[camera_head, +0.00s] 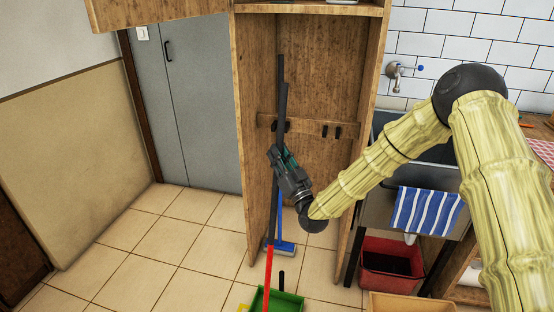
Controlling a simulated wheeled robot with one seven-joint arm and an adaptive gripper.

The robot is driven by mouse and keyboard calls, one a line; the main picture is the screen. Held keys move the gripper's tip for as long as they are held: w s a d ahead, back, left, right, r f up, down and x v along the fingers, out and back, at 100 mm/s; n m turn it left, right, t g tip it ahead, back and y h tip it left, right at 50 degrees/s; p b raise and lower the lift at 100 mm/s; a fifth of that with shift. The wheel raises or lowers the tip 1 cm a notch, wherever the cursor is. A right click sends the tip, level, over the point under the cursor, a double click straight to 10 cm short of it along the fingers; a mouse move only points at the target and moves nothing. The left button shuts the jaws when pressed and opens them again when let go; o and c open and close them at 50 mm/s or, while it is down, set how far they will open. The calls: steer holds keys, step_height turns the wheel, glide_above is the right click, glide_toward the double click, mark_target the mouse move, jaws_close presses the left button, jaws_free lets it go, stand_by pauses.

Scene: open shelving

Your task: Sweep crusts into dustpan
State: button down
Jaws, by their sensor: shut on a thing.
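A broom stands upright in the open wooden cabinet, with a long dark handle (281,75) and a blue-grey head (284,249) near the floor. A second dark handle runs close beside it, and a blue lower shaft shows under my gripper. My gripper (280,152) is shut on the broom handle at about mid-height; its body hides part of the handles. A green dustpan (289,300) lies on the floor at the bottom edge, partly cut off. A red stick (268,275) rises in front of it. I see no crusts.
The cabinet's side walls (256,130) stand close on both sides of the handles. A hook rail (310,128) crosses its back. A red bin (390,268) and a striped towel (425,210) are at the right. The tiled floor (150,245) at left is clear.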

steer(key=shift+w+d+b, duration=1.8)
steer(key=shift+w+d, duration=0.25)
steer(key=shift+w, duration=3.25)
step_height(320, 180, up, 7)
steer(key=p, duration=0.2)
steer(key=shift+f, duration=0.15)
